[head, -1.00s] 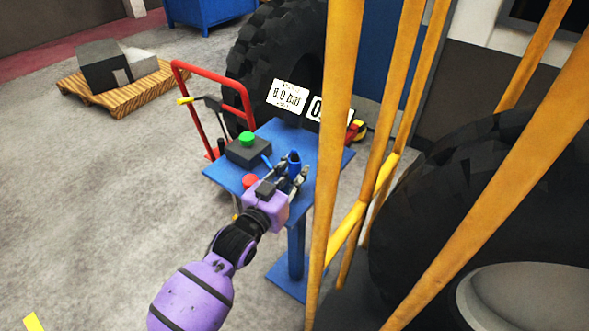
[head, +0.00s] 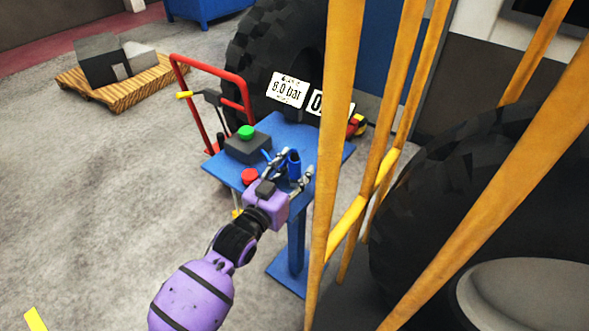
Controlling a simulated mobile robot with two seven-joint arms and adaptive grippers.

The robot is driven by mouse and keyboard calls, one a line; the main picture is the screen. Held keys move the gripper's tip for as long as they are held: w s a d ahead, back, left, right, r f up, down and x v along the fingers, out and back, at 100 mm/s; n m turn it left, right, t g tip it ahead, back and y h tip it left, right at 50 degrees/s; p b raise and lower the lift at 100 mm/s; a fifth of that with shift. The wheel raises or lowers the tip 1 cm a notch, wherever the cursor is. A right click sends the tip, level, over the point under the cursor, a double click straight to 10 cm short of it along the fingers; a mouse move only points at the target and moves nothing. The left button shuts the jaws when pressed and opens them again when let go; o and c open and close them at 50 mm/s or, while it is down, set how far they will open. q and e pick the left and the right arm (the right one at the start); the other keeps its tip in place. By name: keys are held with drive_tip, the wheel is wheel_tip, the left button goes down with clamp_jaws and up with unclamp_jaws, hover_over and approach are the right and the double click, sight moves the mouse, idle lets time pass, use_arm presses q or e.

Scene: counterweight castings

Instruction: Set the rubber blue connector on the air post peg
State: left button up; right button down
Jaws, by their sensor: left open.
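The blue connector (head: 294,164) stands upright over the top of the blue post (head: 325,155). My left gripper (head: 297,162) is open, with one finger on each side of the connector and a visible gap to the right finger. The peg under the connector is hidden, so I cannot tell whether the connector sits around it. A small slanted blue piece (head: 266,156) shows just left of the gripper. My right gripper is not in view.
On the post top are a dark box with a green button (head: 246,132) and a red button (head: 250,176). Yellow bars (head: 331,165) rise close on the right. A red hand truck (head: 190,105) and large tyre (head: 255,65) stand behind.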

use_arm(q)
drive_tip(key=v, duration=1.2)
drive_tip(key=shift+r, duration=0.1)
